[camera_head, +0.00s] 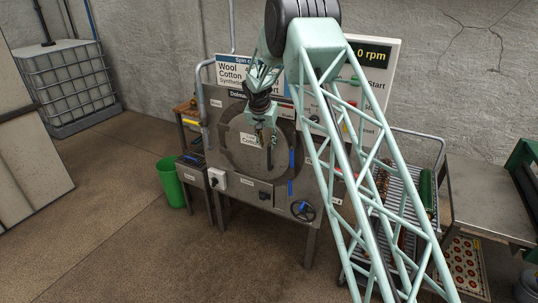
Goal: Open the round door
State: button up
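The round door (242,160) is a large dark grey disc on the front of a grey metal machine (228,188). It looks closed, flush with the machine's front. A small white label sits near its middle. My gripper (267,140) hangs in front of the door's upper middle part and hides some of it. I cannot tell whether it touches the door or whether its fingers are apart; they are small and dark here.
A white switch box (217,178) and a black handwheel (303,210) stick out of the machine's front. A green bin (171,181) stands at its left. A roller rack (400,190) is at the right, partly behind my arm. Floor in front is clear.

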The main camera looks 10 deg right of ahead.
aim_at(269, 151)
jog(key=shift+x, duration=4.4)
jog(key=shift+c, duration=0.3)
grip_shut()
